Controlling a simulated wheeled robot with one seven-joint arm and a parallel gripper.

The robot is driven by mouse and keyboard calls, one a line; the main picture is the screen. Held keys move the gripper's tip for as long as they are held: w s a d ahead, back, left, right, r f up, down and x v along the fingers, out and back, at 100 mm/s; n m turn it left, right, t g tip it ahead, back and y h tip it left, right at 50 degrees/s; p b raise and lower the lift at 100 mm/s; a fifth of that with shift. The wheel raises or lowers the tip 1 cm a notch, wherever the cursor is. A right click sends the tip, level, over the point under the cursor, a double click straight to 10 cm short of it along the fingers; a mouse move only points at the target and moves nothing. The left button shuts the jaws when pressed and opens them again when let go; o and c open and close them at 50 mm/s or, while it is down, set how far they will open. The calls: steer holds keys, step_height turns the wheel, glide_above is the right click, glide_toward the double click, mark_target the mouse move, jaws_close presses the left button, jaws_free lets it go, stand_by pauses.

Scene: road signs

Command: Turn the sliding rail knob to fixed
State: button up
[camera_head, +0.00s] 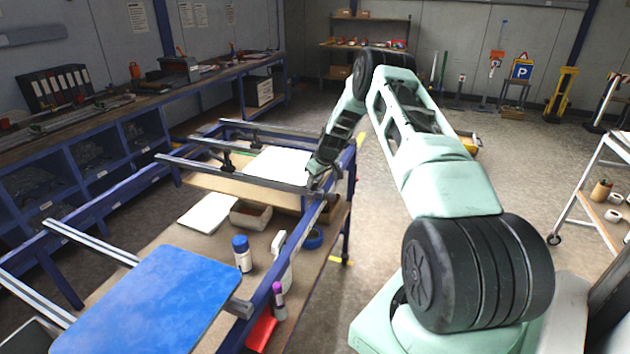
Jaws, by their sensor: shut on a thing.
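A blue frame bears several grey sliding rails. One long rail (240,175) runs across the frame to its right-hand side beam. My gripper (317,186) reaches down to the right end of this rail, where it meets the blue beam (318,213). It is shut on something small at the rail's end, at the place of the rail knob. My fingers cover the knob, so its setting cannot be read. Another dark knob-like part (227,158) shows below the rails further back.
A blue sign panel (150,305) lies on the near rails and a white panel (280,163) on the far ones. A blue-capped bottle (242,254), a box (250,214) and blue tape (313,238) sit on the shelf below.

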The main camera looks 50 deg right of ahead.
steer(key=m+b, duration=0.2)
steer(key=m+h+b, duration=0.1)
steer(key=b, duration=0.1)
steer(key=shift+w+a+f+m+h, duration=0.1)
steer(key=shift+a+f+m+h, duration=0.1)
steer(key=shift+m+h, duration=0.15)
steer(key=m+b, duration=0.1)
steer(key=m+h+b, duration=0.1)
steer(key=m, duration=0.1)
steer(key=shift+a+r+m+g, duration=0.1)
steer(key=shift+r+m+g, duration=0.05)
steer(key=shift+m+g, duration=0.15)
steer(key=shift+w+m+g+h+b, duration=0.1)
steer(key=shift+m+g+h+b, duration=0.4)
steer(key=shift+m, duration=0.95)
steer(key=shift+r, duration=0.1)
steer(key=o, duration=1)
steer(key=shift+c, duration=0.2)
steer(key=b+v, duration=0.4)
steer(key=v, duration=1.3)
steer(key=shift+r, duration=0.2)
